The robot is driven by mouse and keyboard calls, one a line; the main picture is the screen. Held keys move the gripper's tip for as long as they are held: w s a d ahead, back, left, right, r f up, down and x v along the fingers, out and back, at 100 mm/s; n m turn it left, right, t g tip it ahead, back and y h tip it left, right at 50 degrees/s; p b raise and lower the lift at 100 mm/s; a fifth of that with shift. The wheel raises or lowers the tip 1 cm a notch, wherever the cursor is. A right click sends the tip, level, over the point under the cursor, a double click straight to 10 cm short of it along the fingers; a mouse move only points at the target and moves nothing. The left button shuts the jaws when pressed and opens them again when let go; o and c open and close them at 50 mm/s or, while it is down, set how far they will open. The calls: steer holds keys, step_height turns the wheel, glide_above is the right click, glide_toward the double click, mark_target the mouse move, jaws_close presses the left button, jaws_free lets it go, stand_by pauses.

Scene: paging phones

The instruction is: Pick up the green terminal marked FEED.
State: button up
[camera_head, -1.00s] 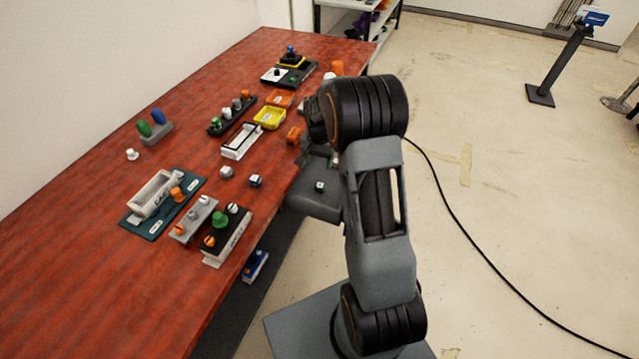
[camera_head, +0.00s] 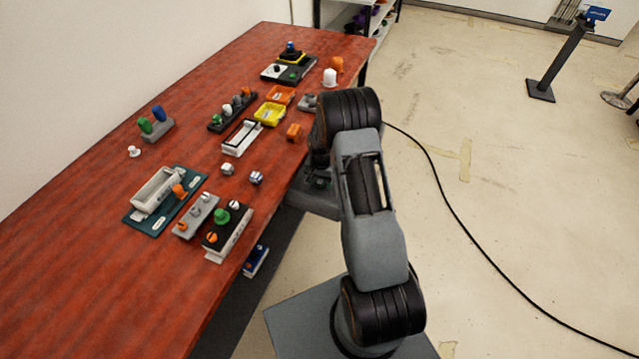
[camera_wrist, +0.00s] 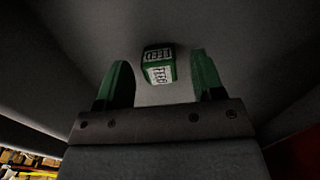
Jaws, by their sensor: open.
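The green terminal (camera_wrist: 159,64) shows in the wrist view as a small green block with white labels; its near label reads FEED. It sits on a grey surface (camera_wrist: 165,95). My gripper (camera_wrist: 160,60) is open, with one green finger to the left of the terminal and one to the right. A gap shows on both sides, so neither finger appears to touch it. How far it reaches in between the fingers is hard to tell. In the head view my arm hides the terminal.
The red-brown table (camera_head: 80,240) lies to the left. Near its edge are an orange block (camera_head: 293,132), a yellow tray (camera_head: 269,114), two small white cubes (camera_head: 227,168) and a black panel with knobs (camera_head: 228,232). The floor to the right is open, with a black cable (camera_head: 470,240).

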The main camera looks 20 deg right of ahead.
steer(key=shift+f, duration=0.5)
steer(key=shift+c, duration=0.3)
steer(key=c, duration=0.9)
steer(key=shift+r, duration=0.15)
steer(key=shift+c, duration=0.2)
